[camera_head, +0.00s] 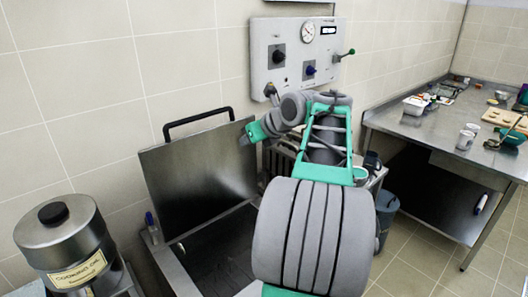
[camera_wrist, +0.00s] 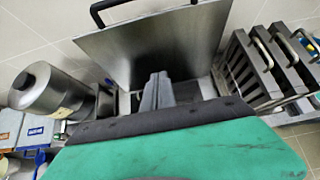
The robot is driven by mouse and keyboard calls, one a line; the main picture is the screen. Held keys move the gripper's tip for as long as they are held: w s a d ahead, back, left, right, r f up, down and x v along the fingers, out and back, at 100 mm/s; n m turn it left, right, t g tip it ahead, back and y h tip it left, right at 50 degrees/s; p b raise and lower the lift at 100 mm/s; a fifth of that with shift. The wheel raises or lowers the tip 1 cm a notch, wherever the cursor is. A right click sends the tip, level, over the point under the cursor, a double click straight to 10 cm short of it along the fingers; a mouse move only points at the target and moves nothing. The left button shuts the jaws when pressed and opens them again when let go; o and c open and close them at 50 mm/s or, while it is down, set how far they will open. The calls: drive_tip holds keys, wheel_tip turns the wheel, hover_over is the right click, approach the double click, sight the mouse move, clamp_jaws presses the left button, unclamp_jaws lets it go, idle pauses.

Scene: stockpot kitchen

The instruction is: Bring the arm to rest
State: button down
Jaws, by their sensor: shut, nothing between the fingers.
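My arm extends from the bottom of the head view toward the wall, its grey and teal links bent. My gripper (camera_wrist: 157,84) is at the centre of the wrist view, its grey fingers shut together with nothing between them. In the head view the arm's teal end (camera_head: 249,132) is beside the right edge of the raised metal lid (camera_head: 195,165); the fingers are too small to make out there. The lid, with a black handle, also stands behind the fingers in the wrist view (camera_wrist: 190,45).
An open metal basin (camera_head: 215,250) lies below the lid. A cooking oil canister (camera_head: 65,245) stands at left. A control panel (camera_head: 290,55) with gauge and knobs is on the wall. Metal baskets (camera_wrist: 250,65) stand right of the lid. A cluttered steel table (camera_head: 425,128) is at right.

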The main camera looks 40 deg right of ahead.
drive_tip(key=s+b, duration=0.1)
drive_tip(key=s, duration=1)
drive_tip(key=w+a+f+n+g, duration=0.1)
drive_tip(key=w+a+f+n, duration=0.15)
drive_tip(key=a+n, duration=0.4)
drive_tip(key=w+a+f+n+g+y+b, duration=0.1)
drive_tip(key=a+f+n, duration=0.35)
drive_tip(key=a, duration=0.25)
drive_tip(key=w+a+f+n+g, duration=0.1)
drive_tip(key=w+a+f+n, duration=0.15)
drive_tip(key=a+n, duration=0.4)
drive_tip(key=s+a+f+n+g+b, duration=0.1)
drive_tip(key=s+a+f+n+g, duration=0.1)
drive_tip(key=s+a+f+n, duration=0.8)
drive_tip(key=a+f+n, duration=0.1)
drive_tip(key=a+n, duration=0.2)
drive_tip(key=n, duration=0.6)
drive_tip(key=shift+s+f+g, duration=0.25)
drive_tip(key=shift+s+g, duration=0.05)
drive_tip(key=shift+g, duration=0.1)
